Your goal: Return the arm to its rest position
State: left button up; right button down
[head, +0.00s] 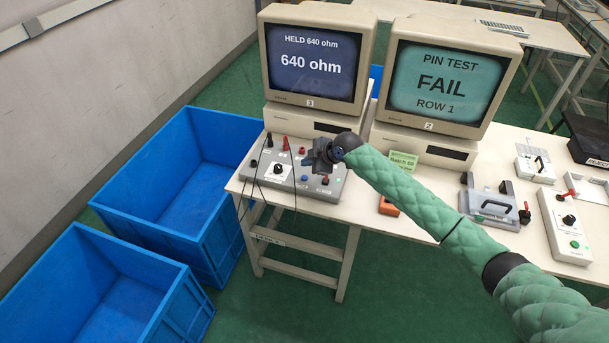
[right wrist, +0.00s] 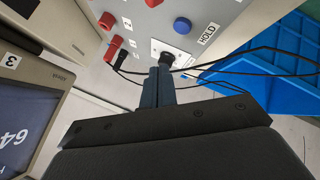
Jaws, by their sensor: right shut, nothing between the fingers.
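My right arm, in a green quilted sleeve, comes in from the right in the head view. Its right gripper (head: 320,155) is over the grey meter box (head: 300,182) on the table. In the right wrist view the fingers (right wrist: 158,75) are shut and empty. Their tips are close to a black knob or plug (right wrist: 167,60) on the box; I cannot tell whether they touch it. A blue button (right wrist: 182,25) beside the HOLD label shows there too. The left monitor (head: 314,60) reads "HELD 640 ohm". My left gripper is not in view.
A second monitor (head: 445,80) reads "PIN TEST FAIL ROW 1". A clear-lidded fixture (head: 488,207), an orange block (head: 388,207) and a control box (head: 566,225) stand on the table to the right. Blue crates (head: 190,170) stand left. Black leads (right wrist: 240,68) run off the box.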

jog(key=shift+r, duration=0.55)
